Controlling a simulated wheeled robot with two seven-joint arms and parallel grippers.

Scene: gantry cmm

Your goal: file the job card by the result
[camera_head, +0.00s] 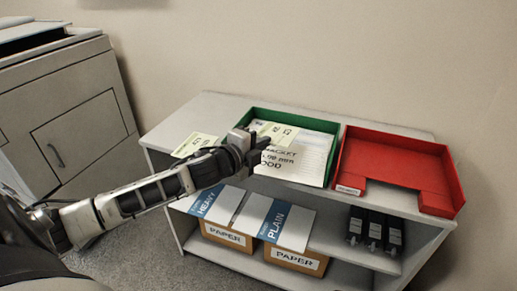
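A green tray (334,128) stands on top of a low shelf unit and holds white papers (312,148) and a pale yellow card (276,130). Large print on a paper at the tray's front reads partly as "BRACKET", with more lines below partly hidden by my gripper. Another pale yellow card (194,145) lies on the shelf top left of the green tray. An empty red tray (395,155) stands to the right. My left gripper (262,144) is over the left front part of the green tray. Its fingers are dark and small, and whether they hold anything is unclear. My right gripper is out of view.
The shelf unit (163,138) has paper boxes (295,259) and blue-and-white packs labelled HEAVY and PLAIN (286,222) below. Black cartridges (374,232) stand at lower right. A large grey machine (70,120) is at left. Bare shelf top shows beside the trays.

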